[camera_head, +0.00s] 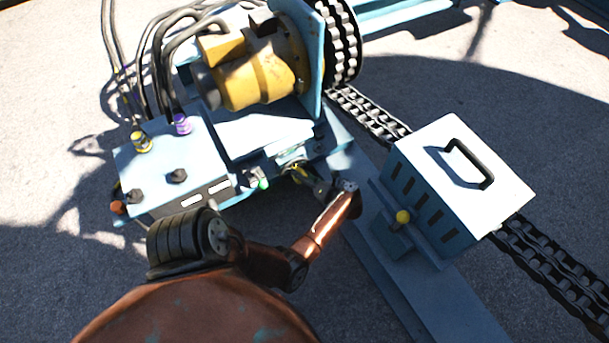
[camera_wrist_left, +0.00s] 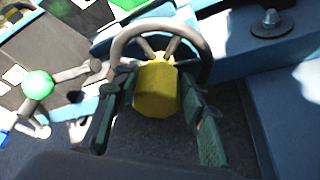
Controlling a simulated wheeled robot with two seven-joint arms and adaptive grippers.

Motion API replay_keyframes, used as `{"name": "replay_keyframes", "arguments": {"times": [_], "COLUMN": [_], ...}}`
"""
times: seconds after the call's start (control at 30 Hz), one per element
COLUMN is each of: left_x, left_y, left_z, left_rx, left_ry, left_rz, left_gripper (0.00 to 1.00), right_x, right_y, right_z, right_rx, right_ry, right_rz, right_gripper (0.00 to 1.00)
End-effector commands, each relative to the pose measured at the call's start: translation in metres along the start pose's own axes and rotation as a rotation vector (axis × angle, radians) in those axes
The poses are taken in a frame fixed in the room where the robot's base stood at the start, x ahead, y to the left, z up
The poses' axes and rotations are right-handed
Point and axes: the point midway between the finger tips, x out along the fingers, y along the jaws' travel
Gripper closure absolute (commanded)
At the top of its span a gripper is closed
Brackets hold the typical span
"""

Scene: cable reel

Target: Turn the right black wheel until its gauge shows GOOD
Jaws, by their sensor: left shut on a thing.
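The right black wheel (camera_wrist_left: 205,50) has a dark round rim, spokes and a yellow hub (camera_wrist_left: 156,92) in the left wrist view. In the head view its yellow hub (camera_head: 298,172) is small and partly hidden by my gripper. My left gripper (camera_wrist_left: 153,82) has its two dark green fingers on either side of the hub, shut on the wheel. It also shows in the head view (camera_head: 318,188), at the machine's front edge. A second wheel with a green hub (camera_wrist_left: 38,85) is to the left. White and green panels lie behind the wheels; I cannot read a gauge. My right gripper is out of view.
A blue control box (camera_head: 150,165) with knobs and cables stands left of the wheels. A yellow motor (camera_head: 250,80) sits behind. A white box (camera_head: 465,180) with a black handle stands at the right, over a chain (camera_head: 550,262). Bare ground lies at the lower left.

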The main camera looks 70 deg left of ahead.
Motion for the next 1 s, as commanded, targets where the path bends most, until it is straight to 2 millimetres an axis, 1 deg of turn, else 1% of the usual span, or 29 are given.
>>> {"name": "replay_keyframes", "arguments": {"times": [0.1, 0.13, 0.37, 0.57, 0.63, 0.73, 0.87, 1.0], "left_x": [0.001, 0.001, 0.0, -0.001, -0.002, -0.007, -0.026, -0.055], "left_y": [0.0, 0.0, 0.0, -0.001, -0.001, -0.001, -0.002, -0.002], "left_z": [0.0, 0.0, 0.0, 0.0, 0.0, 0.0, -0.001, -0.001], "left_rx": [0.0, 0.0, 0.0, -0.001, -0.001, -0.001, 0.0, -0.001], "left_ry": [0.0, 0.0, -0.001, -0.002, -0.002, -0.002, -0.001, 0.0], "left_rz": [0.001, 0.001, 0.0, -0.001, -0.001, -0.002, -0.004, -0.004], "left_gripper": [1.0, 0.6, 0.44, 0.43, 0.43, 0.43, 0.43, 0.43], "right_x": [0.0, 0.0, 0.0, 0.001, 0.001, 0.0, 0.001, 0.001], "right_y": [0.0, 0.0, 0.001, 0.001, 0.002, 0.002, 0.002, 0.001], "right_z": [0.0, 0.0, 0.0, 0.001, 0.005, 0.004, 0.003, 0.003], "right_rx": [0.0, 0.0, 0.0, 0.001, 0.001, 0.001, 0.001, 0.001], "right_ry": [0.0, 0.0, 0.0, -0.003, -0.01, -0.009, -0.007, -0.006], "right_rz": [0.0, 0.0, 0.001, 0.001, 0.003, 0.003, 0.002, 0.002], "right_gripper": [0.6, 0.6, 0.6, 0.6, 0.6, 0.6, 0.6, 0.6]}}
